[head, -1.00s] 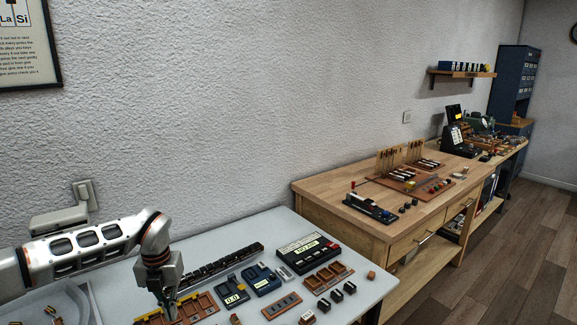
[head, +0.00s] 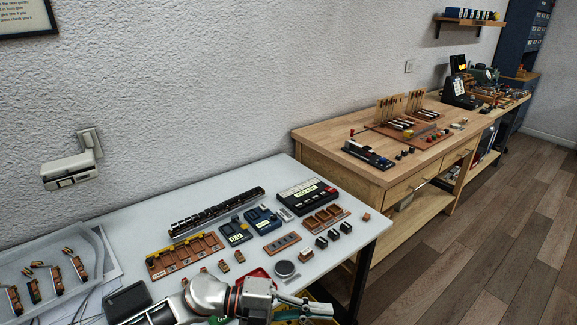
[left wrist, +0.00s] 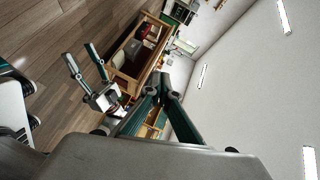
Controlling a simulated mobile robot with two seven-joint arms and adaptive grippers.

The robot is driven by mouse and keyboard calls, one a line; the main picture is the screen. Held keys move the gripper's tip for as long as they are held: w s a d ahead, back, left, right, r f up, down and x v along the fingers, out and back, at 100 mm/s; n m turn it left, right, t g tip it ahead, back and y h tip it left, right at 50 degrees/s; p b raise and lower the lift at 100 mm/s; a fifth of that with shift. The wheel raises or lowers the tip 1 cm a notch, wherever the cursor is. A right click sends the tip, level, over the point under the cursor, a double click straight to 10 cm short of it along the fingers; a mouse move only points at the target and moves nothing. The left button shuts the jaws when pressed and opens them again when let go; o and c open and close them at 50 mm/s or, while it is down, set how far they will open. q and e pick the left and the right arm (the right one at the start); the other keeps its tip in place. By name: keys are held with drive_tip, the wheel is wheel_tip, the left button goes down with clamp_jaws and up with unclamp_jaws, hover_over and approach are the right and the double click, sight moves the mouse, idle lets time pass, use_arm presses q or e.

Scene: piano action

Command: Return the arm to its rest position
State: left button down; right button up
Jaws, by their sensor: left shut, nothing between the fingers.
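My left arm comes in at the bottom of the head view, low over the near edge of the grey-white table (head: 222,190). Its gripper (head: 318,308) points right and is clear of the parts on the table. In the left wrist view its dark green fingers (left wrist: 162,84) come together with nothing between them. A second gripper, my right one (left wrist: 82,56), shows at the left of that view with two fingers apart and nothing between them. It is not seen in the head view.
A pale tray with several small parts (head: 50,255) is at the left. A brown compartment tray (head: 186,256), a black rail (head: 217,212) and a dark labelled device (head: 299,197) stand on the table. A wooden workbench (head: 330,148) is behind to the right.

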use_arm(q)
drive_tip(key=w+a+f+n+t+y, duration=0.1)
drive_tip(key=w+a+n+t+y, duration=0.1)
drive_tip(key=a+n+t, duration=0.5)
drive_tip(key=w+a+f+n+t+y, duration=0.2)
drive_tip(key=a+n+t+y, duration=0.15)
drive_tip(key=n+t, duration=0.65)
drive_tip(key=s+a+f+n+g+y, duration=0.5)
drive_tip(key=s+a+f+n+y, duration=0.3)
drive_tip(key=s+a+f+n, duration=0.4)
drive_tip(key=s+a+f, duration=0.2)
drive_tip(key=a+f, duration=0.2)
drive_tip(key=f, duration=0.2)
drive_tip(key=shift+s+a+f+g, duration=0.15)
drive_tip(key=shift+s+a+g, duration=0.05)
drive_tip(key=shift+a+g, duration=0.2)
